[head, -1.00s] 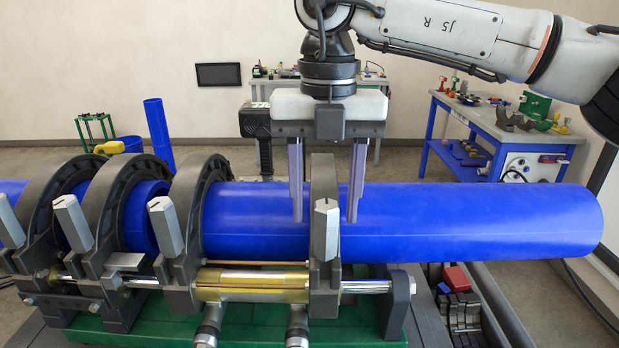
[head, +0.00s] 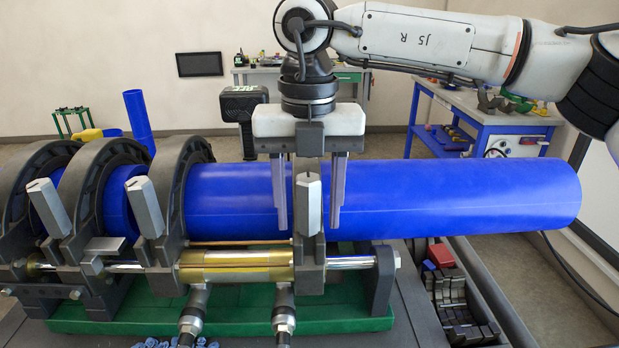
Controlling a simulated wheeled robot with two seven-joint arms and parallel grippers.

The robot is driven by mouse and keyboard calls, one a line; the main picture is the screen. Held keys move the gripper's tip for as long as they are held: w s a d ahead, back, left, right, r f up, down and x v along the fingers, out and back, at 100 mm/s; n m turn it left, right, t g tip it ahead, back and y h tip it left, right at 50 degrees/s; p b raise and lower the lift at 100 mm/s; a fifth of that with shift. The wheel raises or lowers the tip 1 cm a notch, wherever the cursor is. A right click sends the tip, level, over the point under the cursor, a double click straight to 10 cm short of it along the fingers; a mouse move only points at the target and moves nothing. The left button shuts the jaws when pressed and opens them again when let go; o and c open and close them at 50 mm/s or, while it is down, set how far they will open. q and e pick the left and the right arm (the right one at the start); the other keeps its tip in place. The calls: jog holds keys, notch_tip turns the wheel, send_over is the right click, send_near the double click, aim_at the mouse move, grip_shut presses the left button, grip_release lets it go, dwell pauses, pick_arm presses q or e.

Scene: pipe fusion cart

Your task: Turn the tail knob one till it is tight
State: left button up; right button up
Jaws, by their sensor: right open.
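The tail knob one appears to be the grey faceted knob (head: 308,205) on the rightmost clamp of the fusion cart, standing upright in front of the blue pipe (head: 450,200). My right gripper (head: 309,228) comes down from above and is open and empty. One finger shows on each side of the knob, with a gap on both sides. The fingertips are near the height of the knob's lower part in the picture. Whether the fingers are level with the knob in depth, I cannot tell. My left gripper is not in view.
More clamps with tilted grey knobs (head: 144,207) stand to the left. A brass cylinder (head: 235,267) on a steel rod lies below, over the green base (head: 225,310). A tray of dark blocks (head: 460,305) is at the lower right. A blue workbench (head: 480,130) stands behind.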

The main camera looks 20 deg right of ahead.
jog(key=c, duration=1.1)
jog(key=shift+f+m+b, duration=0.15)
jog(key=shift+m+b, duration=0.5)
jog(key=shift+m, duration=0.15)
jog(key=shift+c, duration=0.2)
jog(key=shift+m, duration=0.4)
jog(key=shift+r+m, duration=0.2)
jog(key=shift+m, duration=0.1)
